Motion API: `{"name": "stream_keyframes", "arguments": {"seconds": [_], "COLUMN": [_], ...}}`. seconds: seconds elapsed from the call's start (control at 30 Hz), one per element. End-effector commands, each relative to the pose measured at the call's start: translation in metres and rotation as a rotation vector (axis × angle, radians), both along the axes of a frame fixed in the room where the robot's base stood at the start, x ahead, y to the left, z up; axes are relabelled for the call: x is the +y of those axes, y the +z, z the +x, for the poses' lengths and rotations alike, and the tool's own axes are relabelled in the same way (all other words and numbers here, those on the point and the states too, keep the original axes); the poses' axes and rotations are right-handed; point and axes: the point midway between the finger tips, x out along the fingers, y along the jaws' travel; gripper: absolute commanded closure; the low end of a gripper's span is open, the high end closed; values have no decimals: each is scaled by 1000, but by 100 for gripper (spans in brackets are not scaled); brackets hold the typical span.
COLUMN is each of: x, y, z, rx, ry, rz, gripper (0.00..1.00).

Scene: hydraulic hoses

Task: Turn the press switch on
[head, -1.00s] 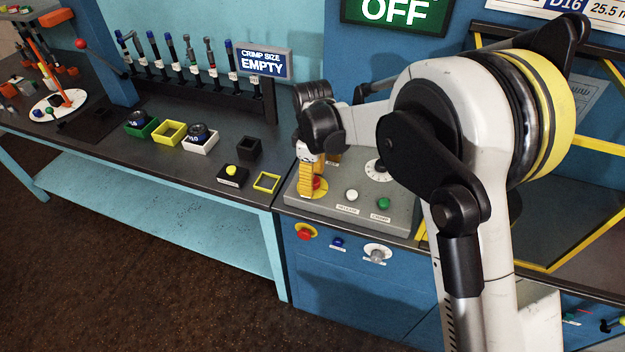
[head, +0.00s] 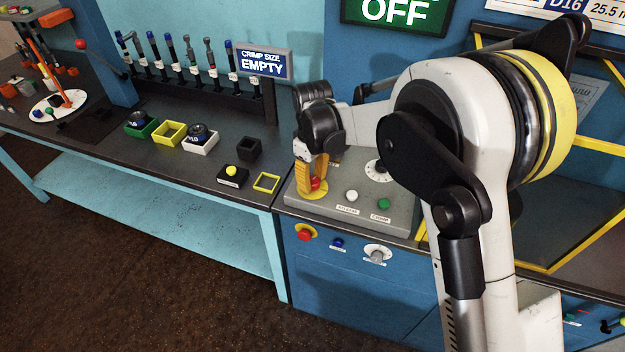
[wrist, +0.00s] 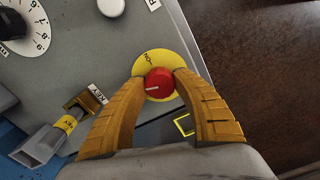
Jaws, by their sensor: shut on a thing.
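The press switch is a red round knob (wrist: 159,84) with a white pointer line, on a yellow disc (wrist: 153,60) marked "ON". In the wrist view the pointer line points left, away from the "ON" mark at the top of the disc. In the head view the red knob (head: 316,184) shows between the yellow fingers on the grey control panel (head: 378,208). My gripper (wrist: 160,80) has a finger on each side of the knob, shut on it. The green sign (head: 397,12) above reads "OFF".
The panel also carries a white button (head: 351,196), a green button (head: 383,204) and a numbered dial (head: 377,168). In the wrist view a key-labelled part (wrist: 68,122) lies left of my fingers. The bench at left holds small coloured boxes (head: 170,133).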

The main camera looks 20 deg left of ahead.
Motion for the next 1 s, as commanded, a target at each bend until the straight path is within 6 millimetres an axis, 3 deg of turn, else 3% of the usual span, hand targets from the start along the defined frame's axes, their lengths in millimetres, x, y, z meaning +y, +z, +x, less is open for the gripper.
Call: {"name": "stream_keyframes", "arguments": {"seconds": [1.0], "x": [0], "y": [0], "z": [0], "rx": [0], "ry": [-953], "rz": [0], "gripper": [95]}}
